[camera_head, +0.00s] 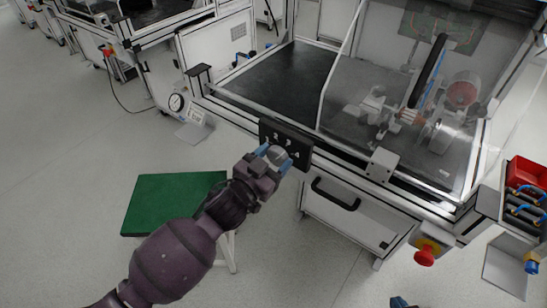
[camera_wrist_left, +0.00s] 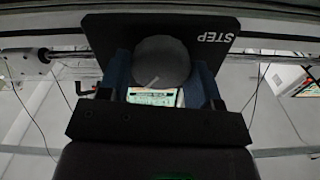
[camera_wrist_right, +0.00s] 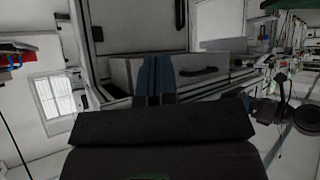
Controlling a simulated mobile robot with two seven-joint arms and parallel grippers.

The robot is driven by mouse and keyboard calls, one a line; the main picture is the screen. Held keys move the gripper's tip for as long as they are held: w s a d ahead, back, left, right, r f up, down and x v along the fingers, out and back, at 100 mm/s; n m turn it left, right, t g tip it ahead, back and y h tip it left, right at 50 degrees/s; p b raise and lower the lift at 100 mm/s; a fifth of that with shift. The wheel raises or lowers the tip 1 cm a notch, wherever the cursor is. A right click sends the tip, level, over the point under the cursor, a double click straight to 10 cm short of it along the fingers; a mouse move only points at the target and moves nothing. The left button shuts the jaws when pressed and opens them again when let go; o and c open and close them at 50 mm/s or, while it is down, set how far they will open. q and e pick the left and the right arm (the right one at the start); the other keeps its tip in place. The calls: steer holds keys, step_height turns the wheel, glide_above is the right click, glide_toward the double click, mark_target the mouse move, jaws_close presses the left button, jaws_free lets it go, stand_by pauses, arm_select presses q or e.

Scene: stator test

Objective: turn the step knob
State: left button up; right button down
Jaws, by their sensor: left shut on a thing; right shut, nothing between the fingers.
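The step knob (camera_wrist_left: 162,60) is a round dark grey dial with a short white mark on its rim, on a black panel (camera_wrist_left: 222,40) lettered STEP. In the head view the black panel (camera_head: 298,150) is fixed to the front edge of the test bench. My left gripper (camera_head: 275,160) is at the panel with its blue fingers on either side of the knob, shut on it. The fingers also show in the left wrist view (camera_wrist_left: 161,78). My right gripper (camera_wrist_right: 154,76) is shut and empty, away from the knob. Only its tip shows at the head view's bottom edge (camera_head: 402,302).
The bench has a clear cover (camera_head: 345,75) over a motor rig and a drawer handle (camera_head: 335,195) below the panel. A red emergency button (camera_head: 424,256) and a red bin (camera_head: 527,173) are at right. A green-topped stool (camera_head: 172,200) stands left of the bench.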

arm_select(q)
steer(key=shift+r+m+p, duration=0.25)
steer(key=shift+m+p, duration=0.15)
steer(key=shift+m, duration=0.5)
steer(key=shift+f+m+p, duration=0.1)
steer(key=shift+m+p, duration=0.25)
steer(key=shift+m, duration=0.35)
steer(key=shift+d+f+m+p, duration=0.1)
steer(key=shift+m+p, duration=0.25)
steer(key=shift+m, duration=0.95)
steer(key=shift+f, duration=0.1)
steer(key=shift+s, duration=0.1)
steer(key=o, duration=0.9)
